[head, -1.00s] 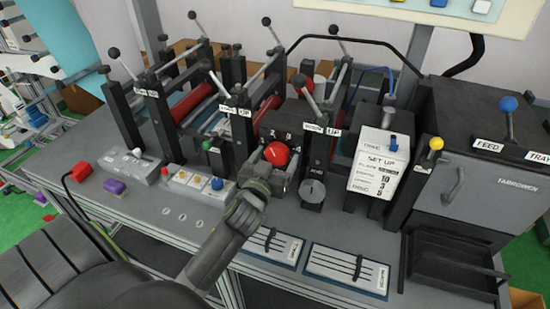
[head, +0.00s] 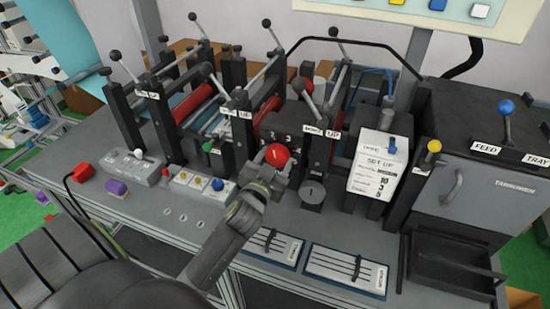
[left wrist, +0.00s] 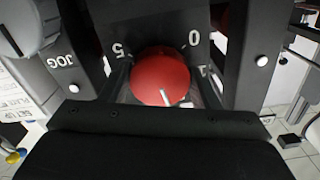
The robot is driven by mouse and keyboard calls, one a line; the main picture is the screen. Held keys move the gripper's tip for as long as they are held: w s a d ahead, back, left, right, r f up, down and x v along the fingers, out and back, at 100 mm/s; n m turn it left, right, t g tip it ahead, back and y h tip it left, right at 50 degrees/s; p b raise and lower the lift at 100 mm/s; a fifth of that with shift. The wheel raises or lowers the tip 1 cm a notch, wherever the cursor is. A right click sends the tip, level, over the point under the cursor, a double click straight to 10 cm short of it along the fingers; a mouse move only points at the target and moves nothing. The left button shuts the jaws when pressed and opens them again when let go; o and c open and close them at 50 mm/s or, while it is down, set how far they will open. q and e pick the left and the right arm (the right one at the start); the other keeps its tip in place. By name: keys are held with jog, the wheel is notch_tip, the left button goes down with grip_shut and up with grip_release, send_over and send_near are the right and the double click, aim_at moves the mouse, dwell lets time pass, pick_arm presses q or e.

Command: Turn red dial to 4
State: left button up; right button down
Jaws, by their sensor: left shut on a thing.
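The red dial (head: 277,155) is a round red knob on the front of a dark block in the middle of the machine in the head view. In the left wrist view the red dial (left wrist: 160,75) fills the centre, with a white pointer mark near its lower edge. The numerals 5, 0 and 1 show around its upper side, tipped over; the lower side of the scale is hidden by my gripper body. My left gripper (head: 275,168) reaches up from the front and is shut on the dial, a finger on either side. My right gripper is not in view.
Lever posts (head: 319,150) stand close on both sides of the dial. A small grey knob (head: 312,190) is at its lower right. A white set-up card (head: 378,162) stands further right. Slider panels (head: 346,268) lie in front. A button box (head: 195,183) is to the left.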

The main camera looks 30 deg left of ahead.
pick_arm(q)
jog(key=m+p, duration=0.1)
jog(key=m, duration=0.3)
jog(key=shift+r+m+p, duration=0.15)
jog(key=shift+m+p, duration=0.15)
jog(key=shift+p, duration=0.1)
jog(key=m+p, duration=0.1)
jog(key=m, duration=0.2)
jog(key=shift+a+m, duration=0.1)
jog(key=shift+m, duration=0.3)
jog(key=m+p, duration=0.2)
jog(key=m, duration=0.2)
jog(key=shift+m+p, duration=0.75)
jog(key=shift+m, duration=1.45)
jog(key=o, duration=1)
jog(key=shift+s, duration=0.1)
